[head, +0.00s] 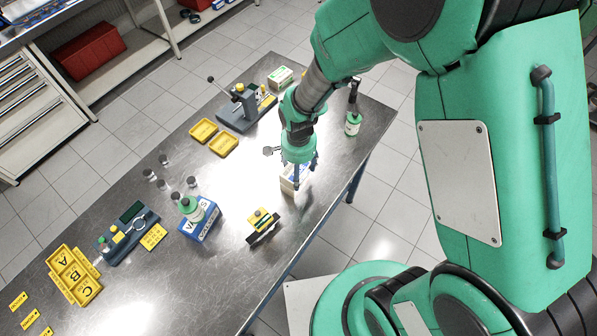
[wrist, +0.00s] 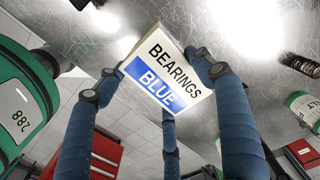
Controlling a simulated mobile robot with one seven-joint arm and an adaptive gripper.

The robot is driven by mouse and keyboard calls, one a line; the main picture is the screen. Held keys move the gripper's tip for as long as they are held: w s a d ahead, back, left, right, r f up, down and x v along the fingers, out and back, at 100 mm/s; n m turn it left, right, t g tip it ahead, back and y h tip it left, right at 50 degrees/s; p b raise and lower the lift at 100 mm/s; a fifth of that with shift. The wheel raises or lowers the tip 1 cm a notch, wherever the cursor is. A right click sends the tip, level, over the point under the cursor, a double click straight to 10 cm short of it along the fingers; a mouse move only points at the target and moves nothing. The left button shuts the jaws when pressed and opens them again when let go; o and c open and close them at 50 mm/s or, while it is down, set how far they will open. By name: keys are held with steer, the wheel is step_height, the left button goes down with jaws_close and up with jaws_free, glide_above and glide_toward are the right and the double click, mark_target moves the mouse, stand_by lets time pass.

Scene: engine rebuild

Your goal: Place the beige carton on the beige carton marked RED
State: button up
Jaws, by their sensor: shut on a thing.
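My gripper (head: 298,168) is shut on a beige carton (head: 289,186), its fingers on the carton's sides, over the right part of the steel table. In the wrist view this carton (wrist: 158,52) reads BEARINGS, with BLUE on a blue band. Its lower end is near the table top; I cannot tell whether it touches. Another beige carton (head: 280,78) with a green label stands at the back of the table; its marking is too small to read. I cannot make out a carton marked RED in either view.
A blue-and-white VALVES box (head: 199,221) with a green bottle on it stands left of my gripper. A yellow block on a dark stand (head: 262,227) is in front. A press (head: 244,105), yellow trays (head: 213,137) and a green bottle (head: 353,123) stand behind.

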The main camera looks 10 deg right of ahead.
steer(key=shift+f, duration=0.2)
steer(key=shift+f, duration=0.2)
steer(key=o, duration=1.3)
steer(key=shift+r, duration=0.1)
step_height(320, 180, up, 12)
steer(key=shift+r+p, duration=0.1)
steer(key=shift+p, duration=0.3)
